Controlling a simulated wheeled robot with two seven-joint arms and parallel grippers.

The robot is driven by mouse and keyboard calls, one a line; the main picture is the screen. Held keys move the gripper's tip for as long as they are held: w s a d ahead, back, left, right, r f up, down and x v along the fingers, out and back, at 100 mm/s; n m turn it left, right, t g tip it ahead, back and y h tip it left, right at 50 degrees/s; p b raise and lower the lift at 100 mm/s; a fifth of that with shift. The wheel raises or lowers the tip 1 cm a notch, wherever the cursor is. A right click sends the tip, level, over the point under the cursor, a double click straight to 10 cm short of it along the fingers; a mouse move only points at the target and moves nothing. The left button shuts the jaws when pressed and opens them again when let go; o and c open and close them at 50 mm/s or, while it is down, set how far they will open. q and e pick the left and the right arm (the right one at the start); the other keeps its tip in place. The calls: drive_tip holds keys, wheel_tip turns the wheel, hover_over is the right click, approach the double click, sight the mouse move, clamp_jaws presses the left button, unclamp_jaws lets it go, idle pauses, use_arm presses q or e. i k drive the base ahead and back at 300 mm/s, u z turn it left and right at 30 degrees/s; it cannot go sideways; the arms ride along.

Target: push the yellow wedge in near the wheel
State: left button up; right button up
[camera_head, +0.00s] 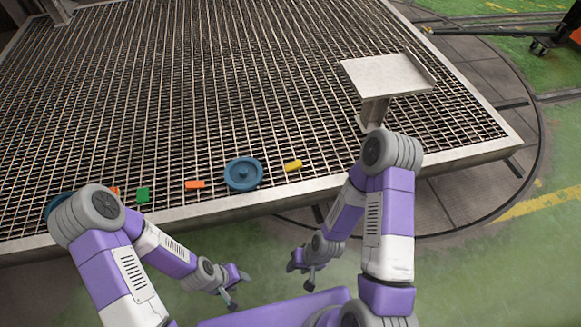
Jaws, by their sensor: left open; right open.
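The yellow wedge (293,166) is a small block lying on the metal grating, a short gap to the right of the blue wheel (243,173). The wheel lies flat near the grating's front edge, with a raised hub in its middle. My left gripper (236,294) is open and empty, in front of and below the platform edge. My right gripper (300,279) is open and empty, also in front of the edge, below the wedge in the picture. Neither gripper touches the wedge or the wheel.
Another blue round part (60,204) and an orange piece are partly hidden by my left arm. A grey stand (388,76) rises at the right. The grating (200,80) behind is clear.

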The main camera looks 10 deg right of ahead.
sight(297, 165)
drive_tip(key=k, duration=0.65)
drive_tip(key=z, duration=0.5)
drive_tip(key=i, duration=1.95)
drive_tip(key=u, duration=0.95)
